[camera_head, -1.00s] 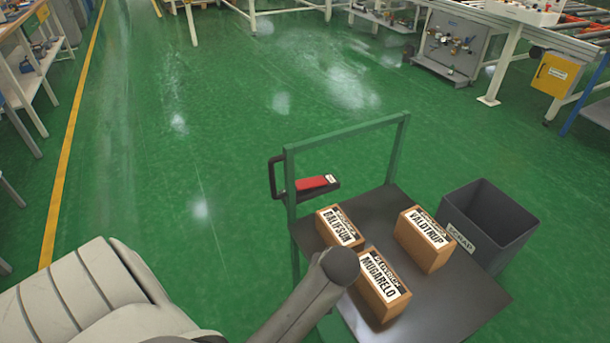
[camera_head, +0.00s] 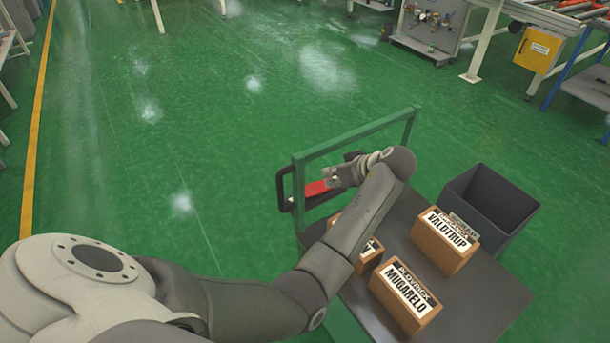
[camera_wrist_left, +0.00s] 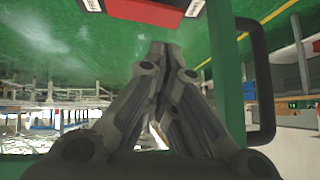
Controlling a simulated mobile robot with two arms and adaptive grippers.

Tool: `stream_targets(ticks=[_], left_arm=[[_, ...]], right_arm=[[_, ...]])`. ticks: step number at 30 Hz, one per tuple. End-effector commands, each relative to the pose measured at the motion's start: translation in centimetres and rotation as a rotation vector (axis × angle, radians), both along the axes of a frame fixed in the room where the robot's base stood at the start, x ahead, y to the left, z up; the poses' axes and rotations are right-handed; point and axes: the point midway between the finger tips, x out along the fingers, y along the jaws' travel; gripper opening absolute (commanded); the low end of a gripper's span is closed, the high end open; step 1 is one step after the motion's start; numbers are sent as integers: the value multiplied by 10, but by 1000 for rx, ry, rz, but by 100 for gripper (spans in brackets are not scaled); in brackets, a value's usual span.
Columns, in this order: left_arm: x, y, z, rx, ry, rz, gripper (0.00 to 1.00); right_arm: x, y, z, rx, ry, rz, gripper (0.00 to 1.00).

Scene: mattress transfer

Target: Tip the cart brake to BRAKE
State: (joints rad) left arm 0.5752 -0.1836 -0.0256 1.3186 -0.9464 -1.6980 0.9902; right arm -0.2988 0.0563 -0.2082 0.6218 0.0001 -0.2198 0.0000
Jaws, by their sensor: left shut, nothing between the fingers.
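The cart (camera_head: 470,315) has a dark deck and a green upright frame. The red brake pedal (camera_head: 317,188) sits in a dark housing at the frame's left side, partly hidden by my left gripper (camera_head: 333,177). The pedal also shows at the top edge of the left wrist view (camera_wrist_left: 150,11), with white labels at both ends too cut off to read. My left gripper is shut and empty, its fingertips close beside the pedal; I cannot tell whether they touch it. In the left wrist view its fingers (camera_wrist_left: 165,48) are together. My right gripper is not in view.
Boxes marked VALDTRUP (camera_head: 444,241) and MUGARELO (camera_head: 404,299) stand on the deck; another box (camera_head: 370,254) is partly behind my left arm. A dark bin (camera_head: 490,212) stands at the cart's right. The green floor left of the cart is clear.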

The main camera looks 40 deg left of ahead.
Motion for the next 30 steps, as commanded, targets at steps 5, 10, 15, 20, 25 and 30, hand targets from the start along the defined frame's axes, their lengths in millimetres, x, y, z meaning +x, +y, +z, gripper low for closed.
stream_targets(ticks=[5, 10, 15, 20, 25, 30], left_arm=[[0, 0, 0, 0, 1, -1, 0], [0, 2, -2, 1, 2, -1, 0], [2, 17, -16, 2, 5, 0, 0], [7, 38, -37, 2, 6, 1, 0], [12, 57, -57, 0, 4, -1, 0], [15, 68, -68, 0, 4, -2, 0]], right_arm=[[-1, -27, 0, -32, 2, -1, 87], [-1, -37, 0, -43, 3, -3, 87], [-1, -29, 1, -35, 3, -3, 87], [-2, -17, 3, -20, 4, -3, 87], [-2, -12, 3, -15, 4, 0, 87], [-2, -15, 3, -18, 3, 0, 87]])
